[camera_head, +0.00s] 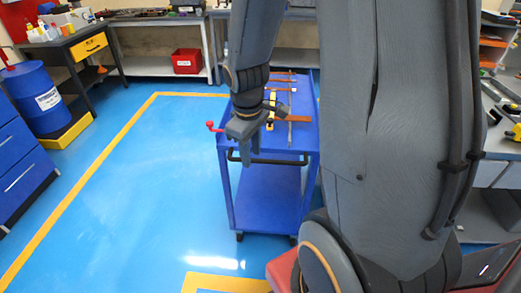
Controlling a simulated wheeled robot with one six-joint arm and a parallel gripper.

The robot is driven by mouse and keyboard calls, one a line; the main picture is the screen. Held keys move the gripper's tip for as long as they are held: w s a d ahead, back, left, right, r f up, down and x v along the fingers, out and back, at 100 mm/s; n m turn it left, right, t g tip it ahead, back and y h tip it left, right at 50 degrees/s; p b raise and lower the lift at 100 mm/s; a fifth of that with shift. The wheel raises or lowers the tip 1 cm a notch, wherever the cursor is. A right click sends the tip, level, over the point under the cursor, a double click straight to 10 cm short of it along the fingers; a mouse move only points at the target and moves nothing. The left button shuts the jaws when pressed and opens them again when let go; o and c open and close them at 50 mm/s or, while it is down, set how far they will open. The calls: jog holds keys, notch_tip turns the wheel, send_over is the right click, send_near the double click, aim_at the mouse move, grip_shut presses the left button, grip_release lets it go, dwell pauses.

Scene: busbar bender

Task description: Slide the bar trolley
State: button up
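The bar trolley (266,184) is a blue wheeled cart with a top shelf, a lower shelf and a dark push handle (268,160) along its near side. Copper-coloured bars (294,118) and a yellow item lie on its top. A red knob (211,125) sticks out at its left side. My gripper (247,156) points down at the trolley's near left edge, by the left part of the handle. Its fingers look slightly apart, but I cannot tell whether they are around the handle or only in front of it.
Blue floor is free to the left of the trolley, bounded by yellow lines (75,192). A blue drum (37,98) on a yellow base and blue drawers (18,165) stand at left. Benches line the back, with a red bin (187,61). Another bench stands at right.

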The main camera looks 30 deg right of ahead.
aim_at(262, 160)
jog(key=w+d+f+n+p, duration=0.2)
jog(key=w+d+n, duration=0.3)
jog(key=d, duration=0.1)
jog(key=shift+t, duration=0.3)
jog(key=f, duration=0.2)
jog(key=w+d+f+b, duration=0.1)
jog(key=f, duration=0.5)
jog(key=shift+w+d+f, duration=0.15)
jog(key=shift+w+d, duration=0.05)
jog(key=shift+w, duration=0.15)
grip_shut()
